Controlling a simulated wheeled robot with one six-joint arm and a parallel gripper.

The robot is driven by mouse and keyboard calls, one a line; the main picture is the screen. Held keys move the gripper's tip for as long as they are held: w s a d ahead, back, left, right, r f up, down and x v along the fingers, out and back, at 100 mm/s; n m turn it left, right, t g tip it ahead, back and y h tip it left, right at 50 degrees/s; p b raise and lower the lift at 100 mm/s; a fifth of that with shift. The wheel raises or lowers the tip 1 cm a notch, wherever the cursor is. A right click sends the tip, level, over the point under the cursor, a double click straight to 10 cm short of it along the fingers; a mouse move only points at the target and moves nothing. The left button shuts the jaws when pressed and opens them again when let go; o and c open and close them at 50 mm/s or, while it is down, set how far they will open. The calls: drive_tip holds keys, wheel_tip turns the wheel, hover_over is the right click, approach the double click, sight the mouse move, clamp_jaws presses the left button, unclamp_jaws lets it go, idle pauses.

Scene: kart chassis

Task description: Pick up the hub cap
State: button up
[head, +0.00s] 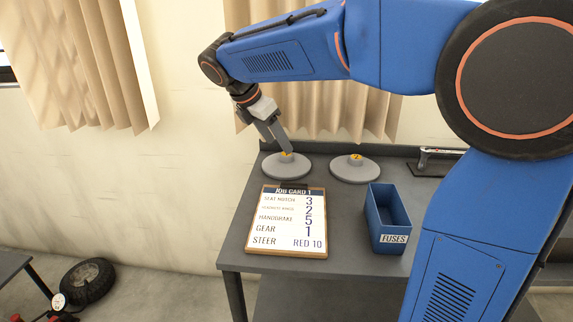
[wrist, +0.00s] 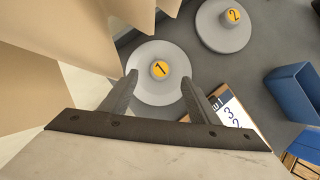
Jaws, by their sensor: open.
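Two round grey hub caps, each with a raised centre knob and a yellow numbered top, lie on the grey workbench. Hub cap 1 (head: 272,166) is at the bench's left end, and it also shows in the wrist view (wrist: 145,88). Hub cap 2 (head: 355,174) lies to its right, and it shows at the top right of the wrist view (wrist: 225,38). My gripper (head: 284,148) is open and empty above hub cap 1. In the wrist view its fingers (wrist: 160,80) stand on either side of the knob marked 1. I cannot tell the exact height of the fingertips.
A clipboard job card (head: 287,220) lies in front of hub cap 1. A blue fuses bin (head: 388,240) stands to its right. A metal tool (head: 440,152) lies at the back right. Beige curtains (head: 330,112) hang behind the bench. A wheel (head: 87,282) is on the floor.

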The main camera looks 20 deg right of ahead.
sight(284, 155)
drive_tip(key=shift+x, duration=2.55)
drive_tip(key=shift+w+d, duration=0.1)
drive_tip(key=shift+c, duration=0.5)
drive_tip(key=c, duration=1.1)
drive_tip(key=shift+o, duration=0.2)
drive_tip(key=shift+r, duration=0.15)
